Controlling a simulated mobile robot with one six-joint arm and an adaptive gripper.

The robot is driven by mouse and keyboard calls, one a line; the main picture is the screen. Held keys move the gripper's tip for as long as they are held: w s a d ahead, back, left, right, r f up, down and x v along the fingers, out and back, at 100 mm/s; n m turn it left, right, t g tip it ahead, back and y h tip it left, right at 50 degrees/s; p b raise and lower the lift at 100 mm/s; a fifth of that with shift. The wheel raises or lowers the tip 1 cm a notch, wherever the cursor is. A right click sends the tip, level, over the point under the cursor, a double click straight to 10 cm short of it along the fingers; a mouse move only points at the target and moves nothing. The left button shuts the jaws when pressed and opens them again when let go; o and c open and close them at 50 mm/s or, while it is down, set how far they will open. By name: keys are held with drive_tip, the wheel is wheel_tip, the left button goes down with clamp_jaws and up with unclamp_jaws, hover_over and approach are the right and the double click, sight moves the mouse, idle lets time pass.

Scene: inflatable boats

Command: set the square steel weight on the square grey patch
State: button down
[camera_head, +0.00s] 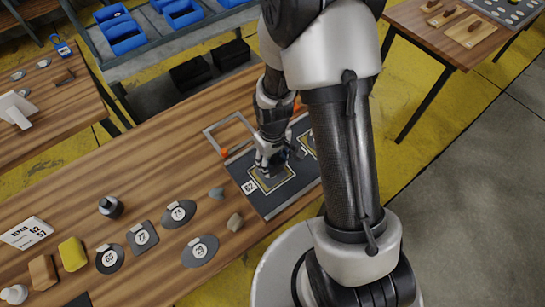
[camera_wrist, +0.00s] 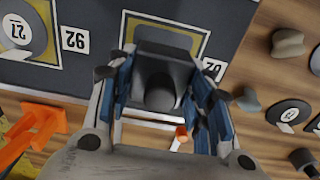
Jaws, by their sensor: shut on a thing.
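The square steel weight (camera_wrist: 165,70), a dark grey block with a round knob, is between the blue-padded fingers of my gripper (camera_wrist: 168,95) in the wrist view. My gripper is shut on it. The square grey patch (camera_wrist: 165,28), outlined in yellow on a dark board, lies under and just beyond the weight, which hides part of it. In the head view, my gripper (camera_head: 275,162) is over the patch (camera_head: 272,182) beside the label 62. The weight is mostly hidden there, and I cannot tell whether it touches the board.
An orange object (camera_wrist: 35,135) is near the board's edge.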

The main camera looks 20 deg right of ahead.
drive_tip(key=shift+f+b, duration=0.55)
drive_tip(key=shift+f, duration=1.4)
drive_tip(key=shift+f, duration=0.1)
drive_tip(key=c, duration=0.8)
unclamp_jaws()
wheel_tip(320, 180, up, 12)
drive_tip(key=p, duration=0.4)
drive_tip(key=shift+r, duration=0.25)
wheel_tip(320, 180, up, 8)
drive_tip(key=t, duration=0.1)
wheel_tip(320, 180, up, 13)
drive_tip(key=m+t, duration=0.2)
drive_tip(key=m, duration=0.1)
hover_over(273, 168)
drive_tip(key=s, duration=0.6)
drive_tip(key=shift+m+t, duration=0.3)
drive_tip(key=shift+t, duration=0.5)
drive_tip(key=shift+s+d+r, duration=0.1)
drive_tip(key=shift+s+r, duration=0.5)
drive_tip(key=shift+s, duration=0.55)
drive_tip(key=shift+s+d+r, duration=0.15)
drive_tip(key=shift+s+r, duration=0.45)
drive_tip(key=shift+s, duration=0.55)
drive_tip(key=shift+s+d+r, duration=0.1)
drive_tip(key=shift+s+r, duration=0.5)
drive_tip(key=shift+s, duration=0.55)
